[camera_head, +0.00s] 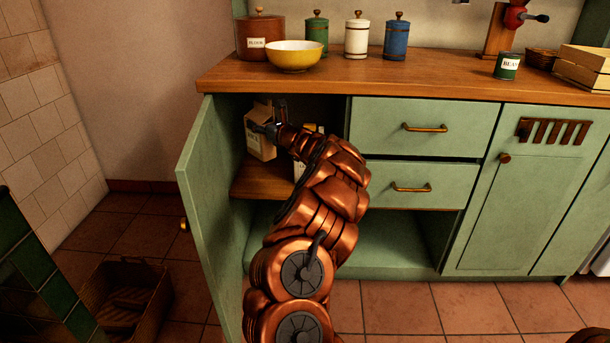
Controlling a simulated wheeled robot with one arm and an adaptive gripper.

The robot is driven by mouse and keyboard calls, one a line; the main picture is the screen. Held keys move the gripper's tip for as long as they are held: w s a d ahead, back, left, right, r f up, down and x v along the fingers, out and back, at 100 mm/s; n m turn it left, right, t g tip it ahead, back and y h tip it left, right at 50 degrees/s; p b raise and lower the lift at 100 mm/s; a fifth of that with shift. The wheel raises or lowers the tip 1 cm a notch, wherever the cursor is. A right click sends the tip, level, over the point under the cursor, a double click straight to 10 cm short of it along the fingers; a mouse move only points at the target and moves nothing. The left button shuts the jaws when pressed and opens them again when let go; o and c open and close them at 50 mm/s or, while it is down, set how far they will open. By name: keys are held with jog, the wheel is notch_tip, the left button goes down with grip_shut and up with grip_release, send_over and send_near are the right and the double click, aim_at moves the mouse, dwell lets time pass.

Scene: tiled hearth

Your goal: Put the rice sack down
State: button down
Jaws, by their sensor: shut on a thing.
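A tan paper-like package (259,142), which looks like the rice sack, stands roughly upright inside the open green cupboard, over its wooden shelf (262,181) at the left. My gripper (272,127) is shut on the package near its upper part. My copper-coloured arm reaches in from below and hides part of the shelf. I cannot tell whether the sack's base touches the shelf.
The cupboard door (208,200) stands open at the left. A pale package (302,165) is partly hidden behind my arm. Drawers (425,126) flank the opening at the right. A yellow bowl (295,57) and canisters stand on the counter (400,78). A basket (128,297) sits on the floor.

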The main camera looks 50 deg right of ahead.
aim_at(271, 154)
jog(key=shift+w+d+f, duration=0.1)
jog(key=shift+w+f, duration=0.05)
jog(key=shift+w, duration=0.2)
jog(key=shift+f, duration=0.35)
jog(key=shift+s+d+f+b, duration=0.1)
jog(key=shift+f+b, duration=2.05)
jog(key=shift+f, duration=2.55)
jog(key=c, duration=0.5)
grip_release()
jog(key=shift+s+h, duration=0.3)
jog(key=shift+s, duration=0.1)
jog(key=v, duration=0.2)
jog(key=p+v, duration=0.1)
jog(key=v, duration=0.2)
jog(key=p+v, duration=0.1)
jog(key=v, duration=0.2)
jog(key=shift+s+r, duration=0.1)
jog(key=shift+r, duration=0.15)
jog(key=shift+p+v, duration=0.55)
jog(key=shift+v, duration=1)
